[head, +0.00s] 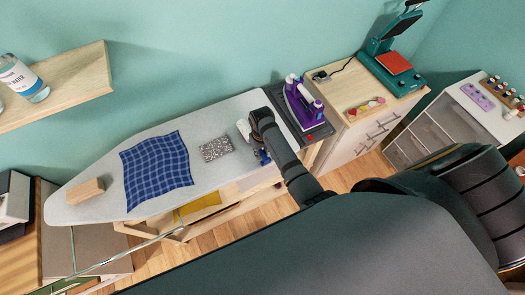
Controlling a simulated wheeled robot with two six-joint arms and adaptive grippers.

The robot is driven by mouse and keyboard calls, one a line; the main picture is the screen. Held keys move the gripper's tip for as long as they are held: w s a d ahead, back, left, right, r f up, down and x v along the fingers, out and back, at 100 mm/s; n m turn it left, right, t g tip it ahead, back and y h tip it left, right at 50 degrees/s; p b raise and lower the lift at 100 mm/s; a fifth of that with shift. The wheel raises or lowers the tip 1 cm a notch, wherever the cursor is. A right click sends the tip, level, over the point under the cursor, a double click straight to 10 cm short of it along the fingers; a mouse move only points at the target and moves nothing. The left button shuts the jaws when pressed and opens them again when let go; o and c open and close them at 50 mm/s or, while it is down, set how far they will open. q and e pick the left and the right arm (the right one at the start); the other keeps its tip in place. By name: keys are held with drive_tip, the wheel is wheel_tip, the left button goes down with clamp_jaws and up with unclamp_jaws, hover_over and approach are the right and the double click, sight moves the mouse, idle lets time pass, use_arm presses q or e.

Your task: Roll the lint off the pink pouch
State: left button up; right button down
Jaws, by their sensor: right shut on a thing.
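A small flat pouch (215,148) lies on the ironing board (95,205), right of a blue checked cloth. It looks speckled grey and white all over; little or no pink shows. My right gripper (261,155) is over the board just right of the pouch, apart from it. It is shut on what looks like a lint roller, whose white part (243,130) shows at the gripper's left side. The rest of the roller is mostly hidden by my gripper and arm. My left gripper is out of view.
The blue checked cloth (156,170) and a wooden block (85,191) lie further left on the board. A purple iron (302,103) stands on a dark rest at its right end. A wooden cabinet (372,130) stands beyond, and a shelf with a bottle (22,78) is upper left.

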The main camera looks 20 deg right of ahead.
drive_tip(key=shift+r, duration=3)
drive_tip(key=shift+s, duration=0.1)
